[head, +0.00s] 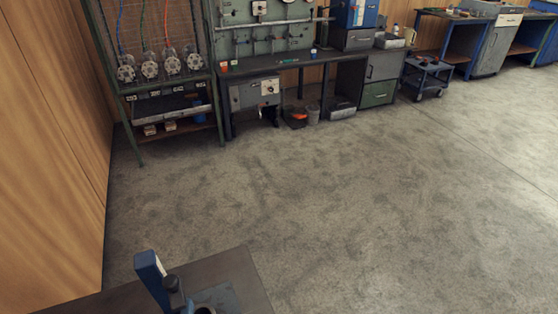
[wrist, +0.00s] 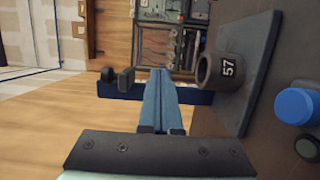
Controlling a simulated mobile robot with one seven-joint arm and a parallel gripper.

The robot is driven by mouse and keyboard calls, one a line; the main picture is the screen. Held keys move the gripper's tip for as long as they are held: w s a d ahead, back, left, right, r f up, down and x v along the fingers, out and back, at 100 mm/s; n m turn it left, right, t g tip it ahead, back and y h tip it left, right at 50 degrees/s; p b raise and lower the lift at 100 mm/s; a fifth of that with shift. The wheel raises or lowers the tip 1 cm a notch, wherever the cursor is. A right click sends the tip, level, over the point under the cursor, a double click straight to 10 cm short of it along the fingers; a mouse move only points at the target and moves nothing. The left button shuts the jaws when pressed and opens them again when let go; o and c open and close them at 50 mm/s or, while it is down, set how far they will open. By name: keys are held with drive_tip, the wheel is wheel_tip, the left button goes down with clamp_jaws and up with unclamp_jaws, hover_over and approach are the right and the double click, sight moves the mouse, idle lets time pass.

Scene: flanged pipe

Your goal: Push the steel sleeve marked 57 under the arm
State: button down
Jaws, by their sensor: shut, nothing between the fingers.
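The dark steel sleeve (wrist: 207,70) marked 57 stands on a flat base plate (wrist: 262,50) in the wrist view, which is turned sideways. A blue post (wrist: 195,97) rises from beside the sleeve. A short dark arm (wrist: 125,80) with a round black end shows at the post's far end, apart from the sleeve. My gripper (wrist: 159,72) is shut and empty, its blue fingers in front of the post and left of the sleeve. I cannot tell if they touch anything. In the head view, the blue post (head: 152,275) shows; the sleeve (head: 204,311) is mostly cut off.
A dark bench top (head: 255,275) carries the fixture. In the wrist view, a blue round cap (wrist: 297,105) and a grey-green round thing (wrist: 308,148) are at right. Across open floor (head: 330,200) stand a rack (head: 165,100), workbenches and a trolley (head: 428,75).

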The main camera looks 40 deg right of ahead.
drive_tip(key=s+d, duration=0.3)
drive_tip(key=d, duration=0.5)
drive_tip(key=s+d+b, duration=0.1)
drive_tip(key=s+d, duration=0.2)
drive_tip(key=d, duration=0.5)
drive_tip(key=shift+d, duration=0.35)
drive_tip(key=w+a+r+m+t+p, duration=0.2)
drive_tip(key=w+a+r+m, duration=0.2)
drive_tip(key=r, duration=0.7)
drive_tip(key=w+a+r+m+t+y+p, duration=0.1)
drive_tip(key=w+a+r+m+p, duration=0.2)
drive_tip(key=r, duration=0.8)
drive_tip(key=w+a+r+m+t+p, duration=0.15)
drive_tip(key=w+a+r+m, duration=0.3)
drive_tip(key=r, duration=0.55)
drive_tip(key=s+a+r+t+y+p, duration=0.1)
drive_tip(key=s+a+r+t+y, duration=0.1)
drive_tip(key=r, duration=0.6)
drive_tip(key=s+a+r+t+y+p, duration=0.1)
drive_tip(key=s+a+r+t+y, duration=0.1)
drive_tip(key=r, duration=0.7)
drive_tip(key=s+a+r+t+y+p, duration=0.1)
drive_tip(key=s+a+r+t+y, duration=0.1)
drive_tip(key=a+r+t+y, duration=0.2)
wheel_tip(320, 180, up, 6)
drive_tip(key=a+y, duration=0.1)
drive_tip(key=a, duration=0.2)
drive_tip(key=shift+s+f, duration=0.2)
drive_tip(key=shift+f, duration=0.05)
